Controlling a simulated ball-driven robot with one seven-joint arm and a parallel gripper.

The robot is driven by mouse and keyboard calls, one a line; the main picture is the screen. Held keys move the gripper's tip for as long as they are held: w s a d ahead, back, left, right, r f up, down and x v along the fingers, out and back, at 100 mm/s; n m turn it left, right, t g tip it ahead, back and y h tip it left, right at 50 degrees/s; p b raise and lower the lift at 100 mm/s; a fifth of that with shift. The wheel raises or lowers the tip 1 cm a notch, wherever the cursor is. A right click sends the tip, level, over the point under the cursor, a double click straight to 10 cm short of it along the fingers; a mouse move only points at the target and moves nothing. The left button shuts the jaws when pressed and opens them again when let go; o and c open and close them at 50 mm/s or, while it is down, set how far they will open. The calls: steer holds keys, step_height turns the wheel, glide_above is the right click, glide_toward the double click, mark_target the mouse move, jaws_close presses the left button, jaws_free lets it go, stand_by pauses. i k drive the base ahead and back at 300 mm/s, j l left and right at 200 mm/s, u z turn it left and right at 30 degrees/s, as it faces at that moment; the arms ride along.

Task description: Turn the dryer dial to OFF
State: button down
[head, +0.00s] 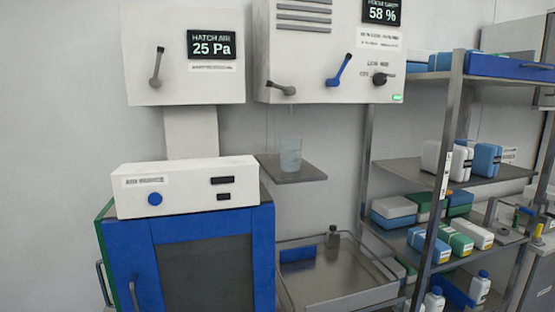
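A white wall box (322,28) at the top middle has vent slots and a display (382,12) reading 58 %. A small black dial (380,79) with a short pointer sits at its lower right, under small print that I cannot read clearly. The pointer seems to lie roughly sideways. A small green light (398,98) glows below and right of the dial. A blue lever (340,71) and a grey lever (282,88) are on the same face, left of the dial. No label that I can read says dryer. My gripper is not in view.
A left wall box (140,75) shows 25 Pa and has a grey lever (157,67). Below stand a blue-fronted cabinet (130,265) with a white top unit (187,168), a small shelf (300,176) with a beaker (290,155), and a metal tray (340,285). A loaded rack (449,150) stands right.

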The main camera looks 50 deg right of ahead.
mark_target(379, 79)
steer(key=z, duration=1.3)
